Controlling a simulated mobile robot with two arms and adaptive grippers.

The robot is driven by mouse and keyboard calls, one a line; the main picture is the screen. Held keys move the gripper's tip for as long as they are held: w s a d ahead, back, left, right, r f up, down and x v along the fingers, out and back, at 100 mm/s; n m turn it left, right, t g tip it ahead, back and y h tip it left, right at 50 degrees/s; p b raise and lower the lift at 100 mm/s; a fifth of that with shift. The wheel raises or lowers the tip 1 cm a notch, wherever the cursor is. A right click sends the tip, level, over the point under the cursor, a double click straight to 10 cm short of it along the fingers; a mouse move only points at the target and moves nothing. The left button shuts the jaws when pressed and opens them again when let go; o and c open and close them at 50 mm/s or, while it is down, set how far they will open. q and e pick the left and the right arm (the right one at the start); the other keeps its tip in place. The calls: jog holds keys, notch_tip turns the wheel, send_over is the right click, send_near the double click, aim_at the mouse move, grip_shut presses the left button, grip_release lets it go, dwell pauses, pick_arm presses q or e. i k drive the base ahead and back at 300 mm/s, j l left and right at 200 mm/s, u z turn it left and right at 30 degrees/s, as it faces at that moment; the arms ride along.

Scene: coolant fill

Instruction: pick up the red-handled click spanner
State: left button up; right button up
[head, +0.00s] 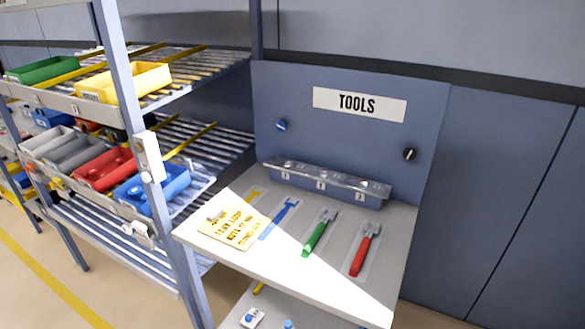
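The red-handled click spanner (364,252) lies on the grey tool bench (345,286), at the right of the row of tools. Its red handle points toward the front edge and its grey head toward the back. It lies on a pale outlined patch. A similar green-handled spanner (318,234) lies to its left. Neither of my grippers shows in the head view.
A blue spanner-shaped item (279,219) and a yellow note card (234,222) lie further left. A numbered rack (325,184) stands at the back below the TOOLS sign (359,104). A post (160,200) and shelves with bins stand left.

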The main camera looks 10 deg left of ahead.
aim_at(357, 261)
jog(key=i+l+u, duration=0.1)
jog(key=l+u, duration=0.9)
jog(key=k+l+u, duration=0.1)
jog(key=l+u, duration=0.35)
jog(key=l, duration=0.2)
